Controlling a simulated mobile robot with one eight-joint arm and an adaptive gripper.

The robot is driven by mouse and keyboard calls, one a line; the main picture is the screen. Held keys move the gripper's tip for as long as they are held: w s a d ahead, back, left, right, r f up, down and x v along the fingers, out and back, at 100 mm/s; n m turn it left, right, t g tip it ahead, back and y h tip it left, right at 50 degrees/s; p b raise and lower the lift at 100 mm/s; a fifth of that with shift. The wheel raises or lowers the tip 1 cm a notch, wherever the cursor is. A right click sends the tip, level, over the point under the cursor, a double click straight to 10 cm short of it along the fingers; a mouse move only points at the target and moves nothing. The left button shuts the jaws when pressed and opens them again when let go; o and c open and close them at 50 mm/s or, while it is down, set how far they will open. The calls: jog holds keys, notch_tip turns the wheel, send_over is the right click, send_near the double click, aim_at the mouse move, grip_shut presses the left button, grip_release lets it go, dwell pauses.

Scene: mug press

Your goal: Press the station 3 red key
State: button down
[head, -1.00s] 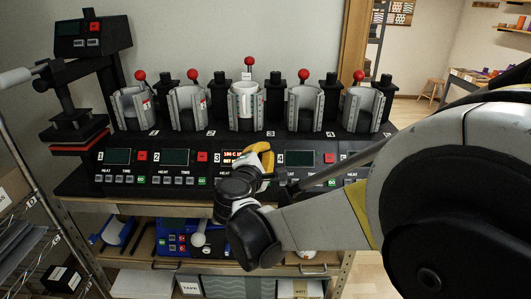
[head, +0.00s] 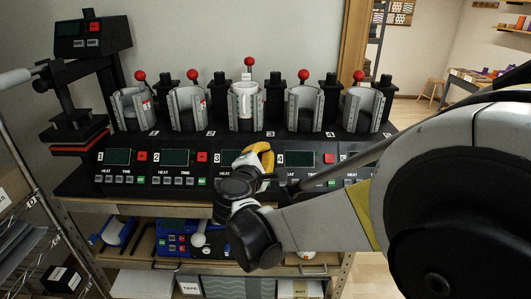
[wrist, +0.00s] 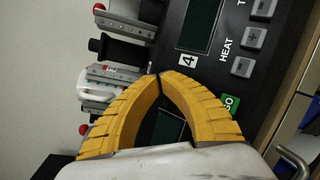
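Station 3 (head: 217,157) is the middle one on the black press panel. Its display (head: 230,158) is dark in the head view. Its red key is hidden behind my gripper. My gripper (head: 265,150) has yellow fingers and is in front of the panel between the station 3 display and the station 4 label. In the wrist view the fingertips (wrist: 160,76) meet with nothing between them. I cannot tell whether they touch the key. A dark screen (wrist: 168,125) shows in the gap between the fingers. A white mug (head: 246,98) sits in the middle press.
Station 4's display (head: 299,158) and red key (head: 329,158) are to the right of my gripper. Station 2's red key (head: 202,157) is to the left. Several grey presses with red-knobbed levers stand behind the panel. A flat press (head: 76,135) stands at far left.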

jog(key=shift+s+r, duration=0.3)
jog(key=shift+s, duration=0.05)
jog(key=s+r+p, duration=0.3)
jog(key=s+r, duration=0.1)
jog(key=shift+s, duration=0.2)
dwell(0.3)
dwell(1.1)
